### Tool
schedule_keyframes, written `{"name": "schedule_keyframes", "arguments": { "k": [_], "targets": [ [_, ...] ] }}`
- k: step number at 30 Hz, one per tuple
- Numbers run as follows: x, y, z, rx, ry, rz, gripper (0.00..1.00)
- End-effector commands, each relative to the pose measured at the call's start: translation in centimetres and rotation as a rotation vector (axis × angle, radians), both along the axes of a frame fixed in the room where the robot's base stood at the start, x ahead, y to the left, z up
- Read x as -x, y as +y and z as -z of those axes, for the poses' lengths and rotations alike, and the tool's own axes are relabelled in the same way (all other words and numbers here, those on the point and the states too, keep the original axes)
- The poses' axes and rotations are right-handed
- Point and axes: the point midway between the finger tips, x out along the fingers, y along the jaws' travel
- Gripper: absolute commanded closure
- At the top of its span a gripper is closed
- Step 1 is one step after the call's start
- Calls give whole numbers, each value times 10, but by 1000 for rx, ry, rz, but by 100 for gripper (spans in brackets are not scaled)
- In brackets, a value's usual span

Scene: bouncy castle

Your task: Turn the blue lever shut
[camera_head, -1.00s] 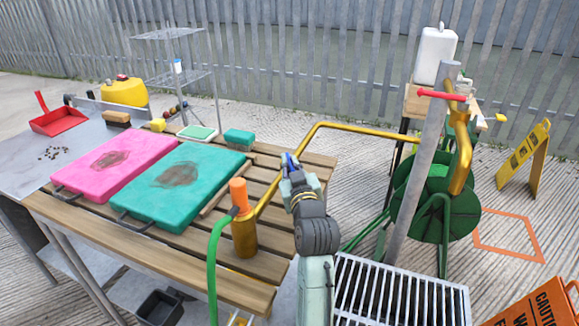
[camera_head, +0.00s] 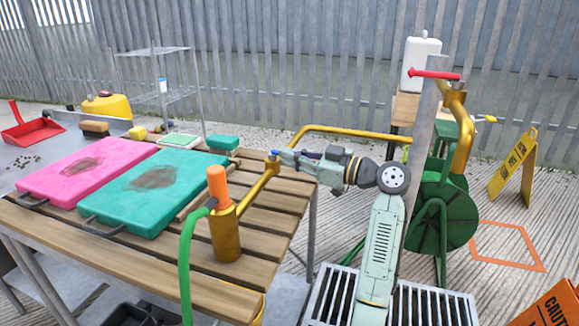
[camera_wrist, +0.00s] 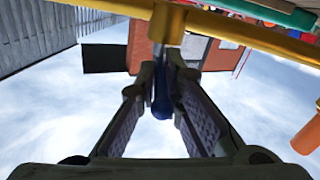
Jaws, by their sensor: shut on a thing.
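The blue lever (camera_head: 308,154) sits at the bend of the yellow pipe (camera_head: 350,132), beside the slatted table's right edge. My gripper (camera_head: 284,156) reaches it from the right, with its fingers pointing left in the head view. In the wrist view, the blue lever (camera_wrist: 162,103) runs between my two fingers (camera_wrist: 165,75), below the yellow pipe (camera_wrist: 245,35) crossing the top. My gripper is shut on the lever, and the fingers hide part of it.
A brass fitting with an orange top (camera_head: 217,185) and a green hose (camera_head: 186,265) stands close to my gripper's left. Pink (camera_head: 75,172) and teal (camera_head: 155,185) pads lie on the table. A grey post with a red handle (camera_head: 435,74) and a green reel (camera_head: 445,210) stand right.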

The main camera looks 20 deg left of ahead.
Motion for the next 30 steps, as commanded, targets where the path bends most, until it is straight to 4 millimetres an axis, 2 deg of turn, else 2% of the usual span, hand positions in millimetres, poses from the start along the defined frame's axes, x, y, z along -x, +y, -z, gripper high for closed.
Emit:
{"name": "schedule_keyframes", "arguments": {
  "k": [9, 26, 27, 30],
  "targets": [
    [-1, 1, -2, -3, 0, -139, 100],
    [0, 1, -2, -2, 0, -172, 100],
    [0, 2, -2, -2, 0, -172, 91],
    [0, 2, -2, -2, 0, -172, 85]
  ]
}}
